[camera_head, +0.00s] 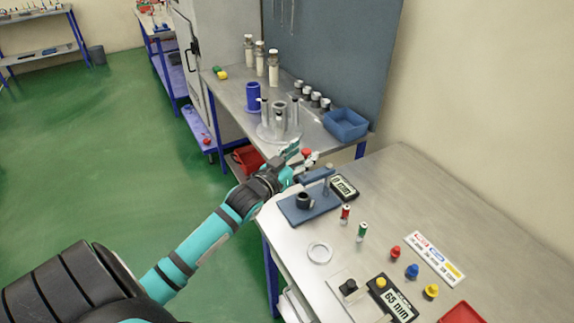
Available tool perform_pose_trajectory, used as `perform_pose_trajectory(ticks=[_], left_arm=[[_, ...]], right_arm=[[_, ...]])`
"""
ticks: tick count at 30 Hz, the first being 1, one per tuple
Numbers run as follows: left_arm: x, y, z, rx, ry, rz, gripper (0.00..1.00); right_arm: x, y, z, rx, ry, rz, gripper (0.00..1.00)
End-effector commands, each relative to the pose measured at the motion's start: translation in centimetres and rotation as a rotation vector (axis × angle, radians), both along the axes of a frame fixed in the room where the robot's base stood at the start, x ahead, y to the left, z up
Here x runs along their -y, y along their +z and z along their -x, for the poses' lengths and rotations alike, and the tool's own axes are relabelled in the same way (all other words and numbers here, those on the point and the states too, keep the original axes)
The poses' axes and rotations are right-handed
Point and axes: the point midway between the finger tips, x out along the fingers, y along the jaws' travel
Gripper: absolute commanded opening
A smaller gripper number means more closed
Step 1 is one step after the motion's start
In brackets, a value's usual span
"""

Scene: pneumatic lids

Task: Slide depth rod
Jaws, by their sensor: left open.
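A blue-grey gauge stand (296,212) sits at the left end of the near workbench. It has an upright post, a horizontal arm (318,175) and a dark ring-shaped part (304,200) on its base. A small display (344,187) stands beside it; its reading is too small to be sure of. The depth rod cannot be told apart clearly. My left gripper (301,160) is open, just behind and left of the stand's arm, by a small red-topped part (307,153). Whether it touches anything cannot be told. My right gripper is out of view.
The near workbench (430,195) holds red and green cylinders (354,223), a pale ring (320,252), coloured knobs (412,271), a label strip (434,258) and a "65 mm" display (397,305). A farther bench carries a round fixture and a blue bin (346,124). The bench's back right is clear.

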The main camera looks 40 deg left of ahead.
Motion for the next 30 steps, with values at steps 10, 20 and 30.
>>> perform_pose_trajectory(ticks=[10, 20, 30], left_arm=[[0.0, -0.1, 7.3, -0.001, 0.000, 0.000, 0.48], [0.0, 0.1, 9.9, 0.003, 0.000, 0.000, 0.48], [0.0, 0.1, 9.9, 0.002, 0.001, 0.000, 0.48]], right_arm=[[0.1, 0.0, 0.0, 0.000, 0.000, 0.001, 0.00], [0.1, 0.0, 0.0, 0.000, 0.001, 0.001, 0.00], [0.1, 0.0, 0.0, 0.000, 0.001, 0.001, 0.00]])
